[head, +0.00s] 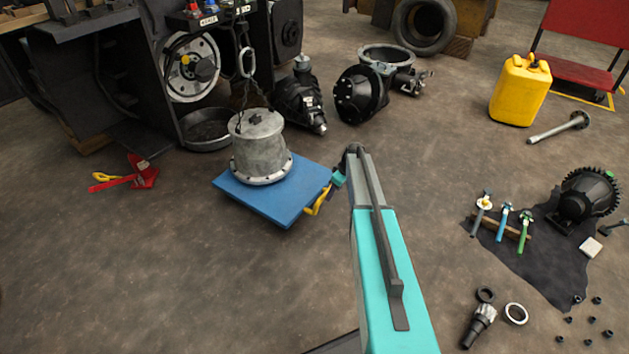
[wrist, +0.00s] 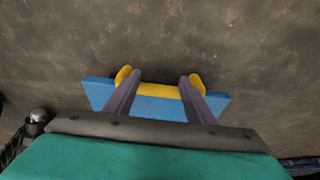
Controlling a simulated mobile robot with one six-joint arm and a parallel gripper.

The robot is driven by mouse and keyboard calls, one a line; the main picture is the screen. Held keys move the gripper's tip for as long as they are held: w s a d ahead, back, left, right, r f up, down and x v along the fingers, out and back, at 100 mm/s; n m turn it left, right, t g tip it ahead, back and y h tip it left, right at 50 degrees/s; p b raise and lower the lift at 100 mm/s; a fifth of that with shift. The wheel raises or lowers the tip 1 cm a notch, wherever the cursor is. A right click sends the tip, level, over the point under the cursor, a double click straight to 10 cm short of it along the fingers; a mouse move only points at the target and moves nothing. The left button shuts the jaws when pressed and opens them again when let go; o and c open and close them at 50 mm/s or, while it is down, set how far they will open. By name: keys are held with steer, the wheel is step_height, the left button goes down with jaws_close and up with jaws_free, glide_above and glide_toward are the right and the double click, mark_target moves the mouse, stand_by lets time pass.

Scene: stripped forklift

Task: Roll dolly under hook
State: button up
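The dolly (head: 290,213) is a flat blue platform on the floor left of my arm. A grey flanged drum (head: 258,147) stands upright on it. The hook (head: 247,62) hangs from above on a chain, just behind and above the drum; chain strands run down behind the drum's top. My gripper (wrist: 158,92) is at the dolly's near right edge, at the yellow handle (head: 318,203). In the wrist view its two fingers stand apart, with the yellow handle bar (wrist: 158,90) spanning between them. Whether they press on it I cannot tell.
The stripped forklift (head: 110,85) stands behind at the left, with a black round pan (head: 206,128) beside it. Dark machine parts (head: 361,94) stand behind the dolly. A red and yellow tool (head: 128,176) lies left. Floor in front of the dolly is clear.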

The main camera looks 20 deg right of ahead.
steer(key=shift+w+a+p, duration=0.75)
steer(key=shift+w+a, duration=1.1)
steer(key=shift+w, duration=1.5)
steer(key=s+d, duration=0.4)
steer(key=s, duration=0.3)
steer(key=shift+s+r+p, duration=0.2)
steer(key=shift+p, duration=0.2)
steer(key=shift+d, duration=0.1)
step_height(320, 180, up, 9)
steer(key=p, duration=0.5)
steer(key=shift+r, duration=0.1)
